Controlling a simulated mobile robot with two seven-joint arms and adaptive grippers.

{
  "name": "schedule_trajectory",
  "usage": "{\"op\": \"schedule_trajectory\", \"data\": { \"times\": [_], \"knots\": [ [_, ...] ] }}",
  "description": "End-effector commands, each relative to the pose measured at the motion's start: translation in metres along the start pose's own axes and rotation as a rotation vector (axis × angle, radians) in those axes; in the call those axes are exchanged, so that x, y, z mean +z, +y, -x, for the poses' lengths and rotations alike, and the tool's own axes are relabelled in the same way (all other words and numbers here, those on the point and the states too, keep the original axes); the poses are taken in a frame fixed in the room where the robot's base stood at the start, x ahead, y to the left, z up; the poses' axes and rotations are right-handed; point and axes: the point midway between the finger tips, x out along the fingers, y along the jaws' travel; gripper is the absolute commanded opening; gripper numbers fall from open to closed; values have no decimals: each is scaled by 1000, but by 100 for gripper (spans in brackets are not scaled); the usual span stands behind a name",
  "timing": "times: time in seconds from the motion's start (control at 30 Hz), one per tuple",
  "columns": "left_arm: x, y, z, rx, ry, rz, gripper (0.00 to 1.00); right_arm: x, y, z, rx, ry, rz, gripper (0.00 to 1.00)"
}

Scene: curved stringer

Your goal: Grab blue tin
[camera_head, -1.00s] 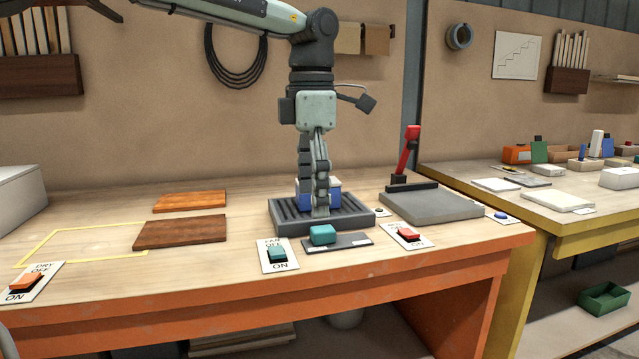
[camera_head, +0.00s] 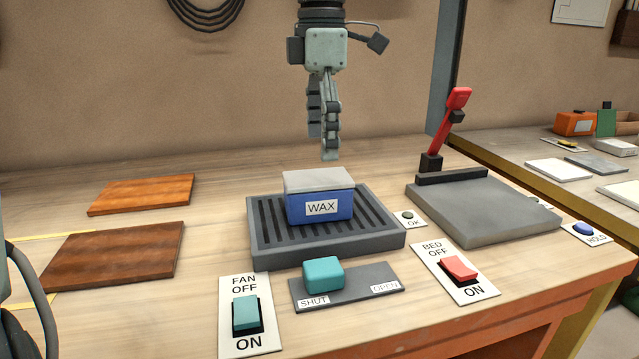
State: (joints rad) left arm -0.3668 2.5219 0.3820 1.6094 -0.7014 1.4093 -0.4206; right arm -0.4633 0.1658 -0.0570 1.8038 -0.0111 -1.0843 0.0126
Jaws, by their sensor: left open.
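The blue tin (camera_head: 320,205) has a grey-white lid and a label reading WAX. It sits upright on the dark slatted grate (camera_head: 270,249) in the middle of the bench. My left gripper (camera_head: 330,150) points down above the tin's far side, with its fingers clear of the lid. It is open and empty, seen nearly edge-on, so the gap between the fingers is hard to see. My right gripper is not in view.
In front of the grate are a teal slider (camera_head: 323,273) at SHUT, a FAN switch (camera_head: 246,313) and a BED switch (camera_head: 459,269). A grey plate (camera_head: 480,212) with a red lever (camera_head: 450,122) stands right. Two wooden boards (camera_head: 113,253) lie left.

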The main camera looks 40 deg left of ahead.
Motion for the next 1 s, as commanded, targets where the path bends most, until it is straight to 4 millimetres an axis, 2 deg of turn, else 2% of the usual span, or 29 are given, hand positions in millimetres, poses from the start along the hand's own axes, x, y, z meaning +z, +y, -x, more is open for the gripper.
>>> {"op": "schedule_trajectory", "data": {
  "times": [0.37,0.6,0.87,0.9,1.0],
  "knots": [
    [-4,0,-41,-4,2,1,83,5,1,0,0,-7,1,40],
    [-7,0,-73,-1,2,0,83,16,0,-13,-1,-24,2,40],
    [-6,1,-78,0,0,0,83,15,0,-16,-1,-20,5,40],
    [-6,1,-77,0,0,0,82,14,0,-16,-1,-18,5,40],
    [-6,1,-77,0,0,0,69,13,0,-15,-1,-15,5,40]
  ]
}}
